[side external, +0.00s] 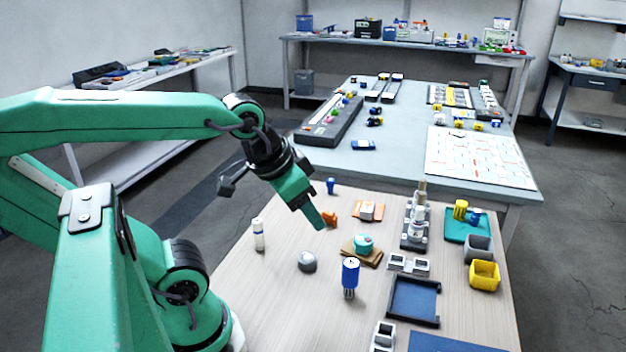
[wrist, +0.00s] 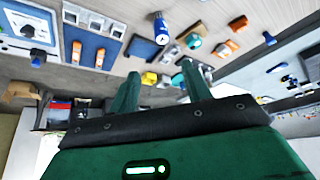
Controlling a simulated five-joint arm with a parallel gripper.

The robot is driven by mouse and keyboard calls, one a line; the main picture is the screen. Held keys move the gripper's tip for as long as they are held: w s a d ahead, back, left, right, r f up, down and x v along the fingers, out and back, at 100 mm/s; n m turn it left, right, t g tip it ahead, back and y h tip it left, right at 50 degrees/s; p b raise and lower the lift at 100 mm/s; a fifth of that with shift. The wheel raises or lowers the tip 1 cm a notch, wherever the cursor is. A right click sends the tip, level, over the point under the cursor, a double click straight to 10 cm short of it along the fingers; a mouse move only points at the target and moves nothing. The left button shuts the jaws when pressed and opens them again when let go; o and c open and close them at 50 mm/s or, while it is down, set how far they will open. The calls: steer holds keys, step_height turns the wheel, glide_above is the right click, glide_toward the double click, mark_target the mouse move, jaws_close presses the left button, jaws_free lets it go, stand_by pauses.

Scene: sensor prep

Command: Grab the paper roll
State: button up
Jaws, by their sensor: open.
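No object is plainly a paper roll. A small upright white cylinder (side external: 259,236) stands at the table's left side; a short teal and white round item (side external: 363,242) sits on a brown board (side external: 361,256). I cannot tell whether either is the roll. My gripper (side external: 316,222) hangs tilted down above the table, between these two in the picture and close to an orange piece (side external: 330,217). In the wrist view my gripper (wrist: 160,76) shows two separated green fingers with nothing held between them. The teal item also shows in the wrist view (wrist: 194,42).
Grey and yellow bins (side external: 484,275), a teal tray (side external: 480,234) and a dark blue tray (side external: 414,300) lie right. The front left table is bare.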

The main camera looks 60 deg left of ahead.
steer(key=w+a+f+g+y, duration=0.1)
steer(key=w+a+f+g, duration=0.15)
steer(key=a, duration=0.35)
steer(key=m+g+h, duration=0.1)
steer(key=g, duration=0.2)
glide_above(258, 232)
steer(key=a, duration=0.2)
steer(key=f, duration=1.2)
steer(key=shift+w+d, duration=0.1)
steer(key=shift+d, duration=0.1)
steer(key=shift+f, duration=1.3)
steer(key=shift+w+d+f, duration=0.1)
steer(key=shift+d+f, duration=0.05)
steer(key=shift+f, duration=2.45)
